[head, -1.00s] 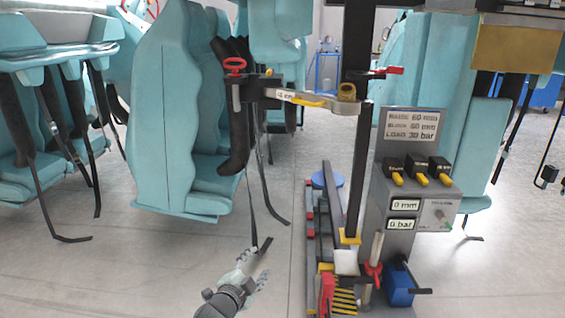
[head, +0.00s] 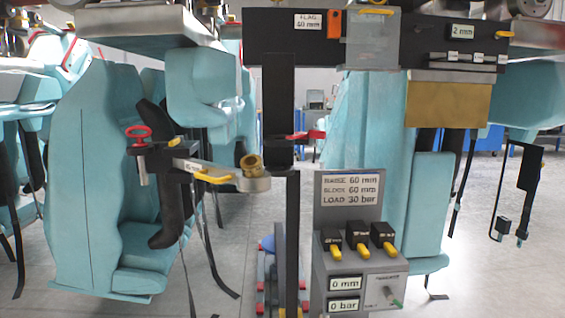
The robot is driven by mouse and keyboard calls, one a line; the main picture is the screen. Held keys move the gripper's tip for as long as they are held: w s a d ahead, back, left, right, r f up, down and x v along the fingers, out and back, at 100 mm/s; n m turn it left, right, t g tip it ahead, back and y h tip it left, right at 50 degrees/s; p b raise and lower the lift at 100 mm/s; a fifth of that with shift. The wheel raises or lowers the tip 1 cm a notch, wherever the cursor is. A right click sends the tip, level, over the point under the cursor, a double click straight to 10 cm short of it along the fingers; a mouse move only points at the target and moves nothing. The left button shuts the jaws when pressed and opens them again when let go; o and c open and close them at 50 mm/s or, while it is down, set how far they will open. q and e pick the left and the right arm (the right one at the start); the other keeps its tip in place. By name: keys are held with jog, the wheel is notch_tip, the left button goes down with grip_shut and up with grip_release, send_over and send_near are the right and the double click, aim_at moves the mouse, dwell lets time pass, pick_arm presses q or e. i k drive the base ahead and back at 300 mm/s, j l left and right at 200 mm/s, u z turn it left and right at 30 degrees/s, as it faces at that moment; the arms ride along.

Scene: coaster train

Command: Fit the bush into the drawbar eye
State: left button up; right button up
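The brass bush (head: 252,164) is at the eye end of the grey drawbar (head: 222,174), in the middle of the head view. It looks tilted and stands up above the eye's top face. I cannot tell how much of it is inside the eye, whose opening is hidden behind it. The drawbar extends right from a dark clamp (head: 170,148) with a red handle (head: 138,133), and a yellow strip lies along it. Neither of my grippers is in view.
A black upright post (head: 292,215) stands just right of the eye, with a red handle (head: 303,135). A grey console (head: 357,272) with yellow-tipped levers stands further right. Teal seats (head: 105,180) hang at left, with dangling straps. A black beam (head: 290,48) crosses above.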

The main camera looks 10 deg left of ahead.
aim_at(253, 185)
jog(key=i+l+u, duration=0.6)
jog(key=l, duration=0.3)
jog(key=i, duration=0.05)
